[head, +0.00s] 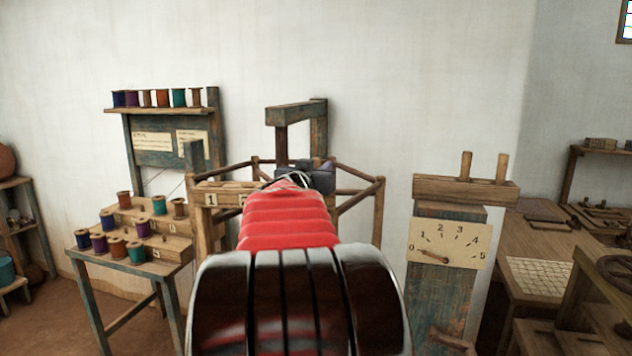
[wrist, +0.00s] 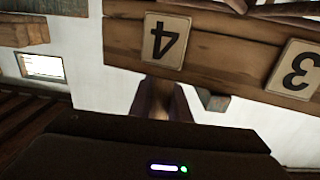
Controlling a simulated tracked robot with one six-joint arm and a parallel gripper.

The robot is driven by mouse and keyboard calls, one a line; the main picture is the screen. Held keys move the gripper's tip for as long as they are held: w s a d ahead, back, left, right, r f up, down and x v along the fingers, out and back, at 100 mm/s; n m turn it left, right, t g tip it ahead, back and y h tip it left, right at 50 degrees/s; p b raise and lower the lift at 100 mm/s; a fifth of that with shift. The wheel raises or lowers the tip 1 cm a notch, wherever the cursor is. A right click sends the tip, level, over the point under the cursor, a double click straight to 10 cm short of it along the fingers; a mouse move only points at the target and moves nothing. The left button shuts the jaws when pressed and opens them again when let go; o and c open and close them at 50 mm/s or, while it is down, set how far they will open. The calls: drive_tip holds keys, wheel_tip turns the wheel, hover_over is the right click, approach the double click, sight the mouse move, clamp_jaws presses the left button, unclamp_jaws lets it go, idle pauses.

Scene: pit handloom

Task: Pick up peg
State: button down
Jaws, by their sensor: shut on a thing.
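My gripper (wrist: 163,103) shows in the wrist view below an upside-down wooden rail (wrist: 215,60) with number plates 4 and 3. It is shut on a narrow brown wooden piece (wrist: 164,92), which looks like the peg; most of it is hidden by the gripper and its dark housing. In the head view my red-sleeved arm covers the middle, and the dark gripper (head: 320,176) is at its far end, by the numbered rail (head: 228,189). The held piece cannot be made out there.
A post with a 0-to-5 dial (head: 447,243) stands at right, with two upright wooden pegs (head: 466,165) on its crossbar. A stepped stand (head: 150,240) with several thread spools is at left. A wooden frame surrounds the gripper area. A table (head: 545,250) is far right.

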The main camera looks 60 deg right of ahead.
wheel_tip(320, 180, up, 10)
idle(0.8)
idle(0.6)
